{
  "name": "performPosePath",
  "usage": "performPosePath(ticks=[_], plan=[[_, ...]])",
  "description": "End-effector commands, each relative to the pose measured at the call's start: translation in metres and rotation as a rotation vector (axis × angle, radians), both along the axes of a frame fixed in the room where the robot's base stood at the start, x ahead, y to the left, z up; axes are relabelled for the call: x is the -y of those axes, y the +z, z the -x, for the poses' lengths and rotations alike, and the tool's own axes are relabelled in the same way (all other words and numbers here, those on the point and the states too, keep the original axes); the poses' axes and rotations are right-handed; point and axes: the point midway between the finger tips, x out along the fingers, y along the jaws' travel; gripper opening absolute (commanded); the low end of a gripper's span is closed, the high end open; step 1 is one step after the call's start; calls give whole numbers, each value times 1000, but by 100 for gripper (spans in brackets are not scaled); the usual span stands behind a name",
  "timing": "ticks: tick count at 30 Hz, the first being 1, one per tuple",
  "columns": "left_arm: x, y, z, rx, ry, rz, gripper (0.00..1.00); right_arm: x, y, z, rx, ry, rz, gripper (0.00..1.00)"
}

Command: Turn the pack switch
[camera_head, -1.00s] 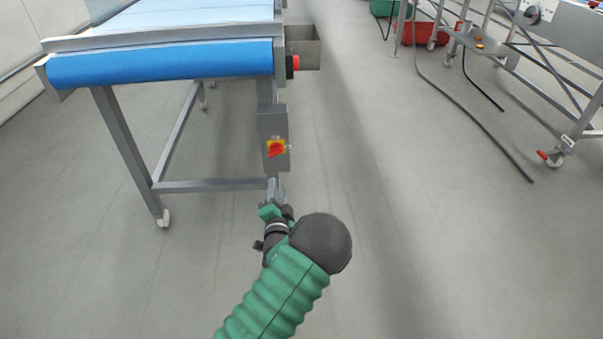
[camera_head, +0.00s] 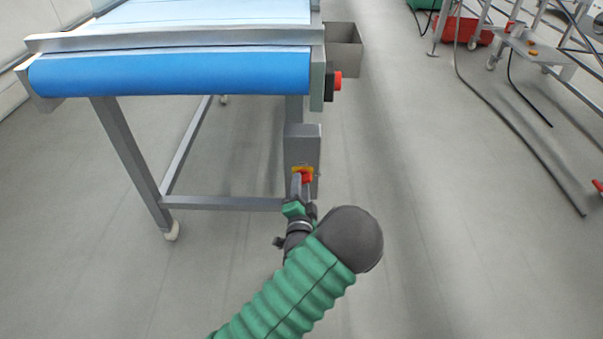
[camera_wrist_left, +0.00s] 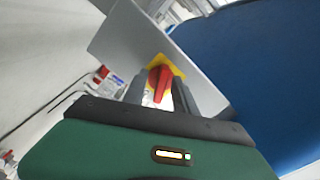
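The pack switch (camera_head: 306,177) is a red rotary knob on a yellow plate, fixed to a grey box on the conveyor's leg. In the left wrist view the red knob (camera_wrist_left: 160,82) shows between my fingers, on its yellow plate. My left gripper (camera_head: 303,182) is in front of the switch, its fingertips overlapping the knob's lower left in the head view. In the wrist view the two fingers (camera_wrist_left: 160,88) stand apart on either side of the knob; whether they touch it I cannot tell. My right gripper is not in view.
The conveyor (camera_head: 170,72) with a blue belt end stands above and left of the switch. A red button (camera_head: 338,81) and a grey open bin (camera_head: 343,48) are on its right side. Wheeled frames and a cable (camera_head: 500,135) lie to the right. The floor between is clear.

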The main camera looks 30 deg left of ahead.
Motion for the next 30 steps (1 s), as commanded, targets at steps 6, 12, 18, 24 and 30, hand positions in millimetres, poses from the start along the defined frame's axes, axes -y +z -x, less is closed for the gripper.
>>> performPosePath(ticks=[6,12,18,24,30], plan=[[3,1,1,0,-2,-2,34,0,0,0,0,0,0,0],[1,-1,1,0,0,1,22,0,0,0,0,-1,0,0],[1,-1,1,-2,0,1,0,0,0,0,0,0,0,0],[0,-2,1,-3,1,2,0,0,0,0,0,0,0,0],[0,-2,1,4,2,17,0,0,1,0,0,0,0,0]])
